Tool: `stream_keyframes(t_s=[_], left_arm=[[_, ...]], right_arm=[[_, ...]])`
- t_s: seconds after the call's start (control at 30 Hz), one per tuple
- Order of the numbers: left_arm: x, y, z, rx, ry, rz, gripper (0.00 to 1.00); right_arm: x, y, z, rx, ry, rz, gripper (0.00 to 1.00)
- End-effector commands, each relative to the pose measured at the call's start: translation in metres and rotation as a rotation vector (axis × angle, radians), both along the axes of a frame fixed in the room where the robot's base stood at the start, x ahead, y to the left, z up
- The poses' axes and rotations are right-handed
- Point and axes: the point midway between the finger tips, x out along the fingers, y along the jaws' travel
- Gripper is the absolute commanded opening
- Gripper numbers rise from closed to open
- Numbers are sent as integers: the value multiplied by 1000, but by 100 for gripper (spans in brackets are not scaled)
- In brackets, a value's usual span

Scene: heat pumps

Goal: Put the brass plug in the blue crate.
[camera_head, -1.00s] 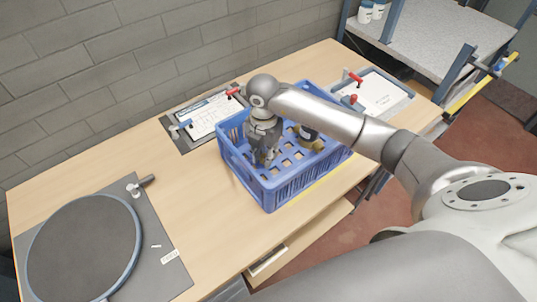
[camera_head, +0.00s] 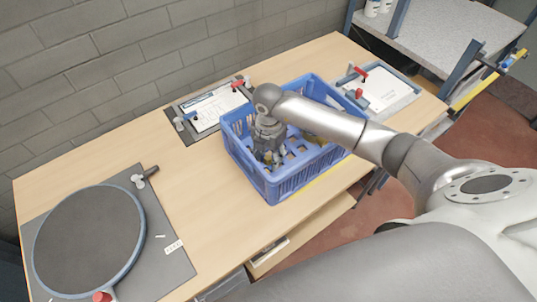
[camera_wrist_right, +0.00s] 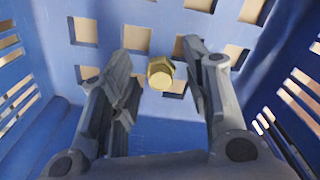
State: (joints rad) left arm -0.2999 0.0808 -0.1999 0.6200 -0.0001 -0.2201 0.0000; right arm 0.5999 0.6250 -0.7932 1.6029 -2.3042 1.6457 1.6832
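The blue crate (camera_head: 283,188) stands on the wooden table and shows around the gripper in the right wrist view (camera_wrist_right: 38,130). My right gripper (camera_head: 270,160) reaches down inside the crate, toward its left part. In the right wrist view the gripper's two fingers (camera_wrist_right: 160,68) are apart. The brass plug (camera_wrist_right: 160,73), a small gold hexagonal piece, shows between the fingertips with a gap on each side. It is over the slotted crate floor; I cannot tell exactly how it rests. My left gripper is not in view.
A yellowish item (camera_head: 313,138) is in the crate, partly hidden by my right arm. Clamped boards with papers (camera_head: 212,108) and (camera_head: 386,90) lie behind and right of the crate. A round dark plate (camera_head: 90,240) lies at left. The table between is clear.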

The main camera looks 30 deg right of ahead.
Motion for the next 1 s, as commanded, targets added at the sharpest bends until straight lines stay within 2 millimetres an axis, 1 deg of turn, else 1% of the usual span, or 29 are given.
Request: stream_keyframes(t_s=[0.17,0.27,0.33,0.47,0.7,0.8,0.9,1.0], left_arm=[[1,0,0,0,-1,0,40],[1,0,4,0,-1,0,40],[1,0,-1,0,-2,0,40],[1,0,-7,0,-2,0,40],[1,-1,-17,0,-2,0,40],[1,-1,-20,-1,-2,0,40],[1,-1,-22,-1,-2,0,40],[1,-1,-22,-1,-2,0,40]], right_arm=[[0,0,1,0,0,0,43],[0,0,6,1,-1,0,43],[1,0,12,0,-4,1,43],[2,0,35,0,-7,1,43],[2,0,88,0,-6,0,43],[1,0,104,0,-4,1,43],[1,0,115,0,-2,-1,43],[0,0,121,1,-1,0,43]])
